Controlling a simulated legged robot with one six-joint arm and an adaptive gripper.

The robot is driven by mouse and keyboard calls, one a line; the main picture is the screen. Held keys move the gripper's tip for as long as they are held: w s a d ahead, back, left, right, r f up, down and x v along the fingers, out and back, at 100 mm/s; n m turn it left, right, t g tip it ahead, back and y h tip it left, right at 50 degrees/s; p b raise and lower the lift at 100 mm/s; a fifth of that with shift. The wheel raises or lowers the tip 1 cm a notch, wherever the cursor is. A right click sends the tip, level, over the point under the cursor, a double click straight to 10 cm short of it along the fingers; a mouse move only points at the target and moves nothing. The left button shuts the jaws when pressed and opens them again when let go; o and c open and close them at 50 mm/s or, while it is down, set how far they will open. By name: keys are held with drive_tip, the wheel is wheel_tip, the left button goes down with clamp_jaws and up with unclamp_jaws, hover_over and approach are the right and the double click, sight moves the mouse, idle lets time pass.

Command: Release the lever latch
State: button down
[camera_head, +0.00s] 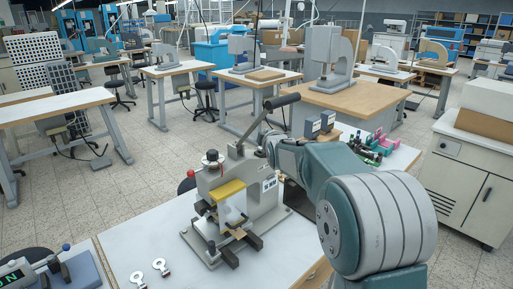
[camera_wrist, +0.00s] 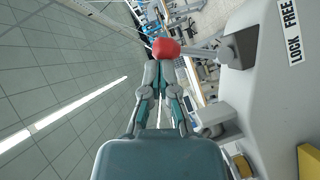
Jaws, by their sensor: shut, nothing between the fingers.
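The foil stamping press (camera_head: 262,203) stands on the white table in the head view, with a long lever with a black grip (camera_head: 281,101) rising from its top. In the wrist view, a red ball knob (camera_wrist: 166,48) sits beside the press body (camera_wrist: 278,95), near a grey bracket on it. A "LOCK FREE" label (camera_wrist: 291,31) is on that body. My gripper (camera_wrist: 164,63) is shut and empty, its fingertips at the knob's near side; I cannot tell whether they touch. In the head view my arm reaches behind the press and the gripper is hidden.
Two small metal pieces (camera_head: 148,273) lie on the white table (camera_head: 155,222) at front left. A device with green lettering (camera_head: 18,272) is at the left corner. Small coloured items (camera_head: 368,148) stand behind my arm. A red ball (camera_head: 190,174) shows left of the press.

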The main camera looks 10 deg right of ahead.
drive_tip(key=shift+w+a, duration=0.1)
drive_tip(key=shift+a, duration=0.3)
drive_tip(key=shift+d, duration=0.3)
drive_tip(key=s+r, duration=0.2)
drive_tip(key=s, duration=0.9)
drive_tip(key=shift+s+d, duration=0.25)
drive_tip(key=shift+s, duration=0.15)
drive_tip(key=s+d+f+m+g, duration=0.1)
drive_tip(key=s+f+m+g, duration=0.2)
drive_tip(key=s, duration=0.9)
drive_tip(key=s+f+m+g, duration=0.3)
drive_tip(key=s+m, duration=0.4)
drive_tip(key=s, duration=0.5)
drive_tip(key=s+d+f+m+g, duration=0.1)
drive_tip(key=s+f+m+g, duration=0.2)
drive_tip(key=s, duration=0.9)
drive_tip(key=shift+d+m+g+h, duration=0.35)
drive_tip(key=shift+m+g, duration=0.25)
drive_tip(key=shift+m, duration=0.6)
